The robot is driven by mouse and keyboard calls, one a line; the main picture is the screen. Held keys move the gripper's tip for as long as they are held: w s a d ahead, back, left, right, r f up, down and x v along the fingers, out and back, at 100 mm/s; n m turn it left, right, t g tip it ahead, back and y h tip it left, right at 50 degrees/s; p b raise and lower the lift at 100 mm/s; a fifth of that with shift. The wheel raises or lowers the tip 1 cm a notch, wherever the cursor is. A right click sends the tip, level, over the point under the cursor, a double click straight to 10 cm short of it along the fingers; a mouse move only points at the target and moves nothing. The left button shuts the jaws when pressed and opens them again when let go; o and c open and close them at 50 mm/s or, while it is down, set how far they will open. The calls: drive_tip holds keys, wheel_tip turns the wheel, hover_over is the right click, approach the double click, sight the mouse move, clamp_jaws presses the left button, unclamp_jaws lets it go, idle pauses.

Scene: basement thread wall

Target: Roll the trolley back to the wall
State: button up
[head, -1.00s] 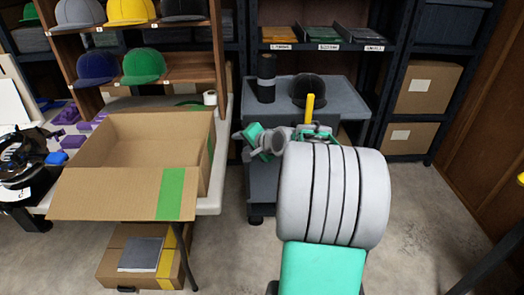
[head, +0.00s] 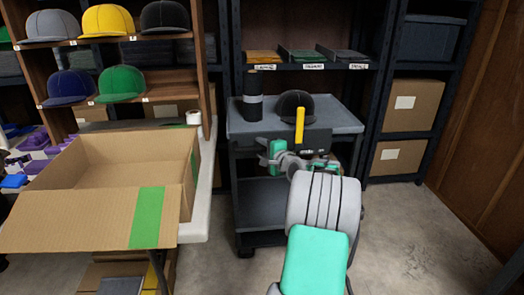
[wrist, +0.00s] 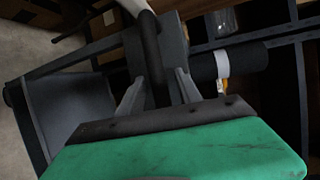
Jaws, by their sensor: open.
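The grey trolley (head: 345,122) stands upright on its castors in front of the back shelving in the head view. A black roll (head: 253,95) with a pale band and a dark cap (head: 296,104) sit on its top. An upright yellow strip (head: 299,126) shows at its near side. My arm reaches to this near side, and the arm hides part of the trolley. In the wrist view my gripper (wrist: 158,88) is open, with a dark bar (wrist: 150,55) between its fingers. I cannot tell whether they touch it. The banded roll also shows there (wrist: 245,60).
An open cardboard box (head: 85,222) sits on a pale table left of the trolley. A wooden rack of caps (head: 120,84) stands behind it. Shelving with boxes (head: 410,105) is at the right. Concrete floor (head: 400,235) is clear at the front right.

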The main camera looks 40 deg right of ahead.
clamp_jaws()
idle(0.3)
drive_tip(key=shift+f, duration=0.1)
idle(1.0)
